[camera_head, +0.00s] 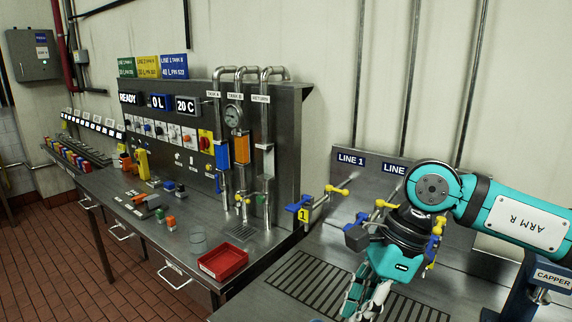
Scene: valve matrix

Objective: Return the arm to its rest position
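My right arm, marked ARM R, comes in from the right edge in teal and black. Its gripper (367,302) hangs low near the bottom edge, over the grated area of the bench (312,285). The fingers are small and partly cut off by the frame, so I cannot tell whether they are open or shut, or whether anything is between them. The wrist hides part of the valves behind it. A valve (336,190) with a yellow handle, near a yellow tag 1, stands left of the wrist. My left gripper is not in view.
A LINE 1 sign (351,160) is on the back panel. A blue CAPPER device (527,290) stands close at the lower right.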

